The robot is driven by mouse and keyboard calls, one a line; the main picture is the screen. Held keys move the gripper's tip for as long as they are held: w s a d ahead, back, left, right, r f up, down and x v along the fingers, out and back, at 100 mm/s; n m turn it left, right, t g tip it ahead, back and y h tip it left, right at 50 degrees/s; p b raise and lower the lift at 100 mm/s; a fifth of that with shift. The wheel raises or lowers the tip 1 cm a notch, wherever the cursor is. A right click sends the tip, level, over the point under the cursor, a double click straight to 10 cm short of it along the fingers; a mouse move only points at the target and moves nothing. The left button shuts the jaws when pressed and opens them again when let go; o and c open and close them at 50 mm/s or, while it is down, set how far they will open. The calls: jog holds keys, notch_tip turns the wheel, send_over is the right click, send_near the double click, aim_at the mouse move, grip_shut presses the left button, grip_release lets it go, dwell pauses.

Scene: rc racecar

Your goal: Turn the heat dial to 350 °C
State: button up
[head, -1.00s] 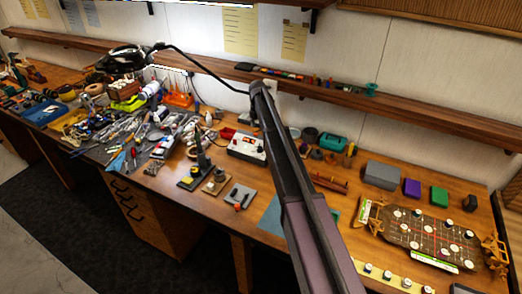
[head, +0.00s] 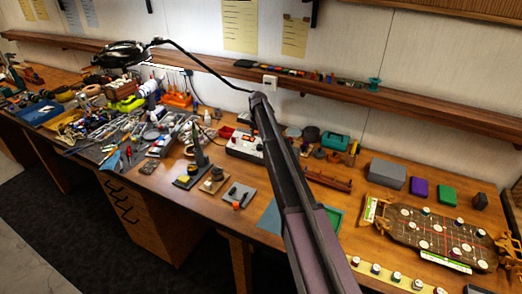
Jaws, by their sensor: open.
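A white station (head: 240,143) with a red part and dark controls on its front stands toward the back of the wooden bench, left of my arm. It may carry the heat dial, but the dial and any temperature marks are too small to read. My arm crosses the middle of the head view from the bottom edge up toward the shelf and covers the right part of the station. My gripper does not show in this view, so its place relative to the station cannot be told.
A soldering stand (head: 196,161) and small pads are in front of the station. Tools crowd the bench at left. A grey box (head: 387,175) and decorated board (head: 430,236) are at right. A lamp (head: 122,53) and wall shelf (head: 420,110) overhang the back.

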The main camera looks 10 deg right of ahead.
aim_at(259, 146)
jog(key=shift+f+b, duration=2.2)
jog(key=shift+f, duration=0.35)
jog(key=shift+c, duration=0.2)
grip_shut()
jog(key=shift+d, duration=0.35)
jog(key=shift+s+a, duration=0.15)
jog(key=shift+a, duration=0.05)
